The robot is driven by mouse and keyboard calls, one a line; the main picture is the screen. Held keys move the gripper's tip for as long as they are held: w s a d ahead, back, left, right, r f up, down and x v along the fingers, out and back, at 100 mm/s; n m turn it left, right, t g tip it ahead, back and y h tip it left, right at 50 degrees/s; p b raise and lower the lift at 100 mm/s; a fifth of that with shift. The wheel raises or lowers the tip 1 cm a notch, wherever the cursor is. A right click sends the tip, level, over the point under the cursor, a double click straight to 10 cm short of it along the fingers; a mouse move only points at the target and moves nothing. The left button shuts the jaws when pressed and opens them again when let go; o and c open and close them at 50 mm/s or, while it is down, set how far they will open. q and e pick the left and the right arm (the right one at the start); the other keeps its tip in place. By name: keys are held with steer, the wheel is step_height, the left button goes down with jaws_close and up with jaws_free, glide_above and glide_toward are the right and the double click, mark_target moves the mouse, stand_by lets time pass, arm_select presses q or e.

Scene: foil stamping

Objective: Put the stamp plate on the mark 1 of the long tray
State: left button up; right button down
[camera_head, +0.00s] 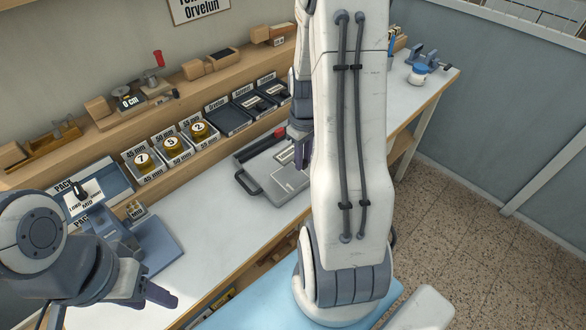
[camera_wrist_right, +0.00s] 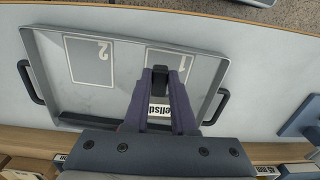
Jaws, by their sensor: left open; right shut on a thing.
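The long tray (camera_wrist_right: 105,102) is a shallow grey tray with dark handles. In the right wrist view, mark 2 (camera_wrist_right: 89,62) is on its left and mark 1 (camera_wrist_right: 168,62) on its right. My right gripper (camera_wrist_right: 160,78) is shut on the dark grip of the stamp plate (camera_wrist_right: 158,112), whose white lettered face shows between the fingers. It is over the mark 1 side; whether the plate touches the tray cannot be told. In the head view the tray (camera_head: 262,185) is partly hidden behind my right arm. My left gripper (camera_head: 160,296) is open and empty at lower left.
A row of boxes with numbered brass rolls (camera_head: 171,145) and black bins (camera_head: 232,118) stands behind the tray. A blue-grey press (camera_head: 145,235) is left on the bench.

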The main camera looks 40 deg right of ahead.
mark_target(293, 178)
steer(key=shift+w+a+f, duration=0.4)
steer(key=shift+w+f, duration=0.05)
steer(key=shift+w, duration=0.1)
steer(key=shift+w+a+f, duration=0.35)
steer(key=shift+w+f, duration=0.05)
steer(key=shift+w, duration=0.15)
steer(key=shift+f, duration=1.9)
steer(key=shift+f, duration=0.15)
steer(key=c, duration=0.7)
jaws_free()
steer(key=shift+c, duration=0.2)
step_height(293, 178, up, 12)
steer(key=shift+r, duration=0.2)
